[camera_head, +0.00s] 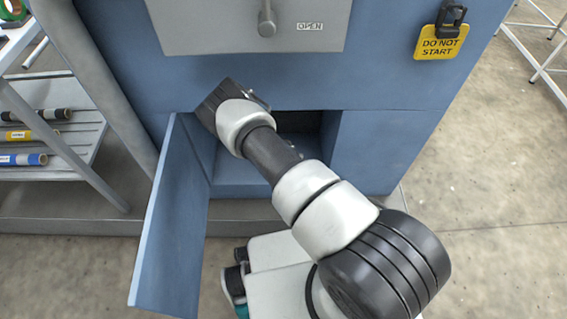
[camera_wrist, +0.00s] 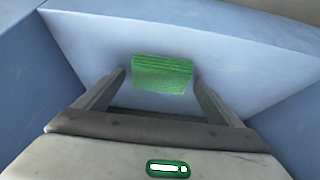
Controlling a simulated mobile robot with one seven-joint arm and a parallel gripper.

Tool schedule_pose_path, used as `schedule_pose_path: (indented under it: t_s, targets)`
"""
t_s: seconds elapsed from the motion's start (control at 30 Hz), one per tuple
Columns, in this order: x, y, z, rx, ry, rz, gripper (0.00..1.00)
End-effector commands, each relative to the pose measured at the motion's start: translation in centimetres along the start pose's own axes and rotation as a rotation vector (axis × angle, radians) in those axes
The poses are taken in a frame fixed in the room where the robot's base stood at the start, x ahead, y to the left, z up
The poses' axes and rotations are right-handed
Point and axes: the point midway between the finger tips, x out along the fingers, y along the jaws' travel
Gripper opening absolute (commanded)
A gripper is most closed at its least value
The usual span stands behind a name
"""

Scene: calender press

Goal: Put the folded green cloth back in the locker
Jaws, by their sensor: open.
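The folded green cloth (camera_wrist: 162,74) shows in the wrist view on a pale blue surface (camera_wrist: 90,45) with blue walls on either side. My gripper (camera_wrist: 160,82) is open, its two fingers apart on either side of the cloth's near part. I cannot tell whether they touch it. In the head view the locker (camera_head: 300,122) is a low opening in the blue machine, with its door (camera_head: 168,235) swung open at the left. My arm covers part of the opening, and neither the cloth nor my fingertips can be made out there.
A grey panel marked OPEN with a knob (camera_head: 267,20) is above the locker. A yellow DO NOT START tag (camera_head: 440,42) hangs at the right. A rack (camera_head: 60,150) with several rolls stands at the left.

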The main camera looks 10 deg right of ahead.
Motion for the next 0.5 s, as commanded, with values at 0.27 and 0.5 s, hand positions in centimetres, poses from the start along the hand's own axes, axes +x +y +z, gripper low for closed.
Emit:
schedule_pose_path:
  t_s: [0.27,0.5]
  targets:
    - [-4.1,0.0,-0.4,0.002,0.000,0.000,0.88]
    - [-9.2,-0.1,-0.3,0.001,0.000,0.000,0.88]
